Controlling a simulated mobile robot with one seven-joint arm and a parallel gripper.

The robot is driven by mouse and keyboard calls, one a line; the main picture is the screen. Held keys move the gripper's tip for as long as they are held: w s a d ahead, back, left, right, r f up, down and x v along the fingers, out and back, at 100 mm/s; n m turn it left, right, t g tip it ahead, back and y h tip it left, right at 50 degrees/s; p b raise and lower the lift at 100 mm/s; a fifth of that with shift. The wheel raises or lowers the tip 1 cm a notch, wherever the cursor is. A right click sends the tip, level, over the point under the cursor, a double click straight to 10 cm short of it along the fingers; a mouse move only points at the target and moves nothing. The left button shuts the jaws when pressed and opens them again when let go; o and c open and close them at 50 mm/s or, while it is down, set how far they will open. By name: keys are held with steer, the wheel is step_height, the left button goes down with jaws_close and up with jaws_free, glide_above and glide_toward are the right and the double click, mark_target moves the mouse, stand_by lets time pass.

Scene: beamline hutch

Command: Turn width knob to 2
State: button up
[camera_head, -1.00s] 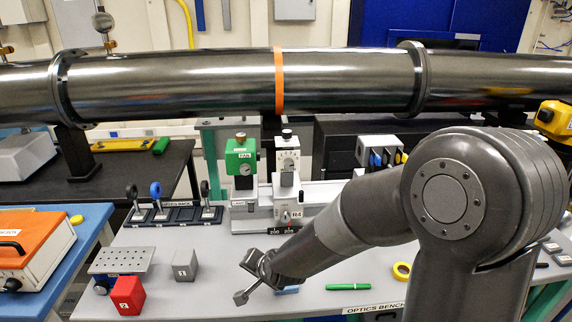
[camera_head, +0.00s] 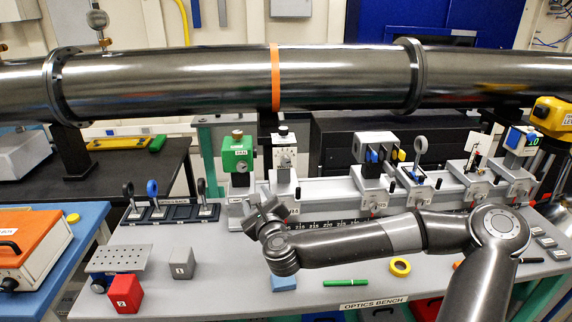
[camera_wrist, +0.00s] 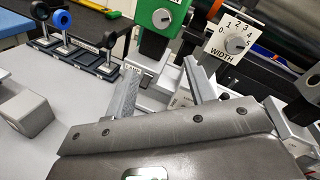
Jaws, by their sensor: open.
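My gripper (camera_head: 262,206) is in front of and below these units. In the wrist view my gripper (camera_wrist: 163,83) has its fingers apart with nothing between them. The knob is beyond and right of the fingers, not touched.
The green unit has its own knob (camera_wrist: 162,18), left of the width dial. Posts in a holder (camera_head: 165,212) stand at the left. A red block (camera_head: 125,294) and grey block (camera_head: 182,264) lie on the bench. Several optics line the rail at right. A large pipe (camera_head: 170,82) crosses above.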

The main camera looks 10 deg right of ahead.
mark_target(286, 162)
steer(key=w+d+r+m+t+h, duration=0.1)
steer(key=d+r+m+h, duration=0.1)
steer(key=d+m, duration=0.25)
steer(key=w+d+r+m+h, duration=0.1)
steer(key=d+r+m+h, duration=0.15)
steer(key=d, duration=0.25)
steer(key=w, duration=0.7)
steer(key=w+f, duration=0.1)
steer(key=w, duration=0.2)
steer(key=shift+w+a, duration=0.15)
steer(key=shift+a, duration=0.1)
steer(key=shift+c, duration=0.4)
steer(key=c, duration=0.9)
